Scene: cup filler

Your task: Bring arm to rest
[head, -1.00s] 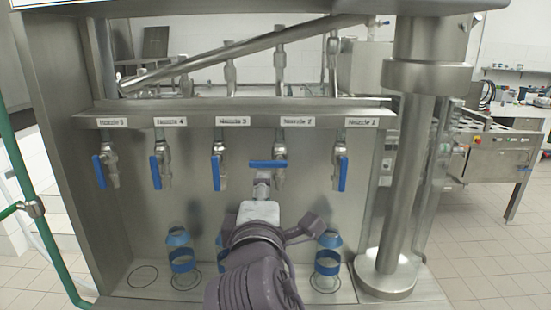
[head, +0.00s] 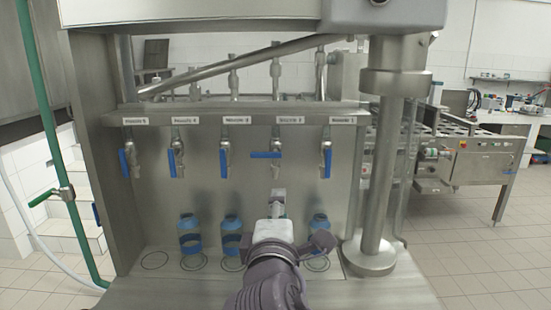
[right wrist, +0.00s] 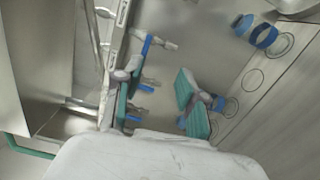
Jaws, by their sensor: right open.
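My right gripper (head: 278,196) is in front of the filling panel, below the Nozzle 2 valve and apart from it. In the right wrist view its teal-padded fingers (right wrist: 160,92) are spread with nothing between them. The Nozzle 2 blue handle (head: 265,155) lies horizontal. The other blue handles, such as the Nozzle 3 one (head: 225,163), hang down. Blue-banded bottles stand on the ledge: one at left (head: 189,236), one in the middle (head: 231,240) and one at right (head: 319,225), partly behind my arm. The spot under Nozzle 2 is hidden by my gripper. My left gripper is not in view.
A thick steel column (head: 386,170) stands right of the panel. A green pipe (head: 62,170) runs down at left. A steel machine (head: 470,160) is further back at right, with open tiled floor (head: 455,255) in front.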

